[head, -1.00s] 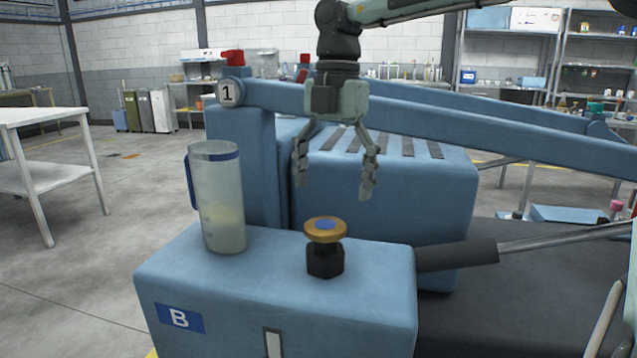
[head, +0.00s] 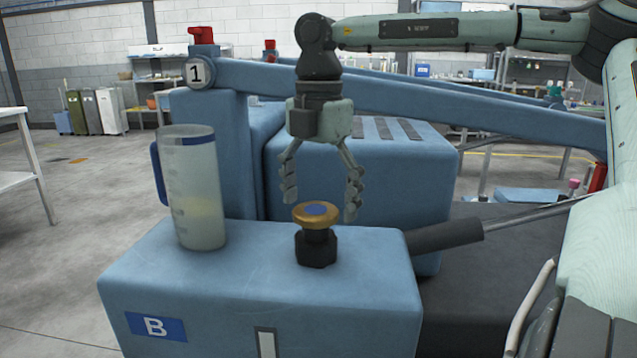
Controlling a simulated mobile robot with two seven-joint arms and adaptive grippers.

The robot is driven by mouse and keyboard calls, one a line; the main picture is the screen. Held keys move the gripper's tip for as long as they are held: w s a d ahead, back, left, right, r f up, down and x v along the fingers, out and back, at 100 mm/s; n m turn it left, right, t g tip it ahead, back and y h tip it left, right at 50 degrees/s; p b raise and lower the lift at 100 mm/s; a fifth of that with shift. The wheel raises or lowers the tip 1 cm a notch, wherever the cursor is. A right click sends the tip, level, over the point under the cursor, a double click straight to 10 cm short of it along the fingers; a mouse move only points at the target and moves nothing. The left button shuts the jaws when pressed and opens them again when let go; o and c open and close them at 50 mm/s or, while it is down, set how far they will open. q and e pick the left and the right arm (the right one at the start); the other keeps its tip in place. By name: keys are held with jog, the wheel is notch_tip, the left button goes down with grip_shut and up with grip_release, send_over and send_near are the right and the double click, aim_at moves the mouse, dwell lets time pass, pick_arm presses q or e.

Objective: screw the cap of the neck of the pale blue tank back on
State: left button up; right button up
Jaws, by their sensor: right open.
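The pale blue tank (head: 230,288) with the "B" label stands in the lower middle of the head view. Its black neck (head: 316,248) rises from the top. Whether the fingers are in line with the cap in depth is hard to tell. My left gripper is out of view.
A clear measuring jug (head: 200,205) with a blue handle and some pale liquid stands on the tank left of the neck. A blue beam (head: 430,100) marked "1" runs behind. A black and silver cylinder (head: 450,237) lies to the right.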

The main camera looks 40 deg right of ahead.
jog(key=shift+f, duration=0.1)
jog(key=c, duration=1.3)
jog(key=shift+f+m+b, duration=0.2)
jog(key=shift+m+b, duration=0.7)
jog(key=shift+m, duration=0.1)
jog(key=shift+c, duration=0.2)
jog(key=shift+s+m+b, duration=0.1)
jog(key=shift+m+b, duration=0.5)
jog(key=shift+m, duration=0.4)
jog(key=shift+r+m, duration=0.2)
jog(key=shift+m, duration=0.4)
